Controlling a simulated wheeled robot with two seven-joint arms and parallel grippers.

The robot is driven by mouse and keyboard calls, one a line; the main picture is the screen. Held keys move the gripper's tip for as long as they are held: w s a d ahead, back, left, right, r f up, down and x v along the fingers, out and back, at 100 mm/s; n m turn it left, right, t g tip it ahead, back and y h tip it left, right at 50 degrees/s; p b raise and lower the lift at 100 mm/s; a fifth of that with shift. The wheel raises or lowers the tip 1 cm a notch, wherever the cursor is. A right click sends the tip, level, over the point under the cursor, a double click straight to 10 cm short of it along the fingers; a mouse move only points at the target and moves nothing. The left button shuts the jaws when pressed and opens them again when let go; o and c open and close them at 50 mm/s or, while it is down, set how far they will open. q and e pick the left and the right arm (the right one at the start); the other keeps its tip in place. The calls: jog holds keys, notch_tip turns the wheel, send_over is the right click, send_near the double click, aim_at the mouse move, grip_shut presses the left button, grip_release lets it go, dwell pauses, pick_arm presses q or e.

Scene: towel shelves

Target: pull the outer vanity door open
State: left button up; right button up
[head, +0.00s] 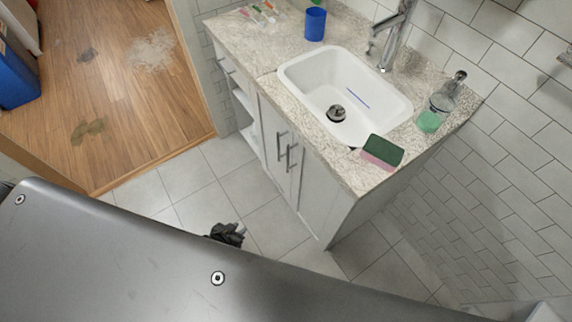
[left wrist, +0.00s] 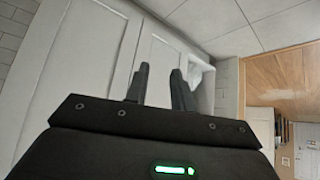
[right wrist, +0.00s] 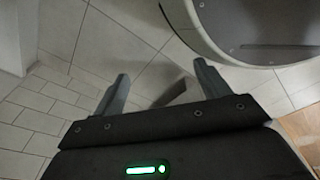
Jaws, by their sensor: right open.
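The white vanity has two closed doors in the head view: the nearer door (head: 318,192) and the farther door (head: 268,128). Two upright bar handles, the nearer handle (head: 292,157) and the farther handle (head: 281,147), sit side by side close to where the doors meet. My left gripper (head: 227,235) is a small dark shape low over the floor, apart from the doors and to their left. In the left wrist view the left gripper (left wrist: 159,82) has its fingers apart, pointing at the white door fronts (left wrist: 92,55); no handle shows clearly there. My right gripper (right wrist: 162,86) is open and empty above floor tiles.
The speckled countertop (head: 355,175) holds a white sink (head: 300,75), a blue cup (head: 315,24), a green-and-pink sponge (head: 383,151) and a soap bottle (head: 437,108). Open shelves (head: 240,105) lie beyond the doors. Tiled floor (head: 270,225) in front of the vanity is clear.

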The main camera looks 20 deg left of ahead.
pick_arm(q)
jog(key=w+d+r+m+t+h+b, duration=0.1)
jog(key=w+d+r+t+h+b, duration=0.2)
jog(key=w+r+b, duration=0.6)
jog(key=w+d+r+m+t+h+b, duration=0.1)
jog(key=w+d+r+t+h, duration=0.15)
jog(key=r, duration=0.45)
jog(key=w+d+r+m+t+h+b, duration=0.1)
jog(key=d+r+t, duration=0.15)
jog(key=r, duration=0.55)
jog(key=x, duration=1.1)
jog(key=shift+a+b, duration=0.15)
jog(key=shift+b, duration=0.15)
pick_arm(e)
jog(key=w+a+t, duration=0.1)
jog(key=w, duration=0.8)
jog(key=shift+w+a+r, duration=0.2)
jog(key=shift+w+r, duration=0.05)
jog(key=shift+r, duration=0.2)
pick_arm(q)
jog(key=shift+w+f, duration=0.1)
jog(key=shift+f, duration=0.05)
grip_shut()
pick_arm(e)
jog(key=shift+s, duration=0.1)
